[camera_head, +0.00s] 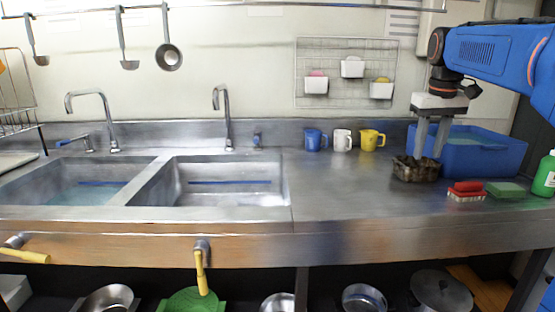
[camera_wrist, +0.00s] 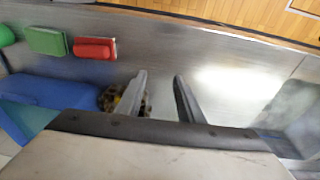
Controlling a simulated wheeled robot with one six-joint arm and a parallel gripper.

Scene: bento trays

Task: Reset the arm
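My gripper (camera_head: 428,152) hangs fingers-down over the right part of the steel counter. In the wrist view the gripper (camera_wrist: 159,76) has its two fingers apart, with bare counter showing between them. A small dark brown, mottled, box-like container (camera_head: 415,172) stands on the counter by the fingertips. In the wrist view this container (camera_wrist: 107,98) lies at the left finger, which hides part of it. I cannot tell whether the finger touches it. My blue arm reaches in from the right.
A blue tub (camera_head: 492,150) stands close behind the gripper. A red brush (camera_head: 466,189), a green sponge (camera_head: 506,189) and a green bottle (camera_head: 545,176) are at right. Blue (camera_head: 314,141), white (camera_head: 342,141) and yellow (camera_head: 370,139) mugs line the back. Counter left of the container is clear.

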